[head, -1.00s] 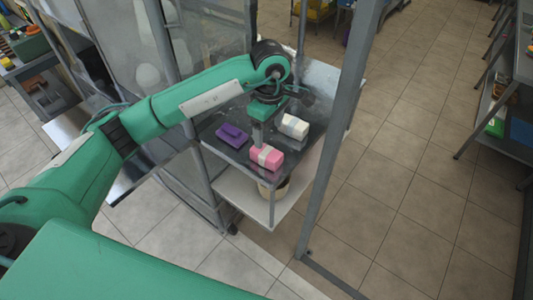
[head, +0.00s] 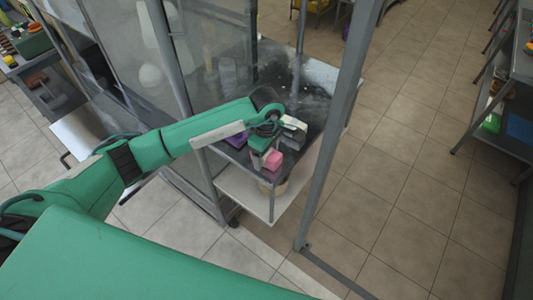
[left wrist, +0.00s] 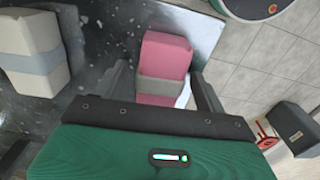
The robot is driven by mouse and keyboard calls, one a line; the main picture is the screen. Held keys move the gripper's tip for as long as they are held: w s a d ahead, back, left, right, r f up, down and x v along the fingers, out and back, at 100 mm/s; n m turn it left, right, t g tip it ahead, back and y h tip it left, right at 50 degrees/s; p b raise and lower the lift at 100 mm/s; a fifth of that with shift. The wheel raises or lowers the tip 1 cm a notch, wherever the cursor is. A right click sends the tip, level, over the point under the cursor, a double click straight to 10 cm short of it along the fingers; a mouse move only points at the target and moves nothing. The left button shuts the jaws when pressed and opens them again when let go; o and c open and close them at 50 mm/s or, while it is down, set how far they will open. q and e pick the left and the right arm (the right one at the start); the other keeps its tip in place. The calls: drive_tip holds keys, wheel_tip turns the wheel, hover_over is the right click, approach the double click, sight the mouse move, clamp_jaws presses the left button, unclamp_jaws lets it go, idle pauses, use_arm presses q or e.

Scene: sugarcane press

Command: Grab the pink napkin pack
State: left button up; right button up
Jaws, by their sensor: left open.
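The pink napkin pack (head: 274,159) with a pale grey band lies on the dark shelf top near its front edge. It also shows in the left wrist view (left wrist: 166,52), where its near end lies between my two fingers. My left gripper (head: 264,160) is over the pack, pointing down. In the left wrist view the gripper (left wrist: 163,92) is open, with one finger on each side of the pack. I cannot tell whether either finger touches it. The gripper partly hides the pack in the head view. My right gripper is not in view.
A white pack (head: 294,129) stands close behind the gripper, and shows at left in the left wrist view (left wrist: 32,48). A purple pack (head: 238,140) is partly hidden by my arm. A grey metal post (head: 340,120) rises right of the shelf; glass panels stand left.

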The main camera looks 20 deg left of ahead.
use_arm(q)
drive_tip(key=c, duration=1.1)
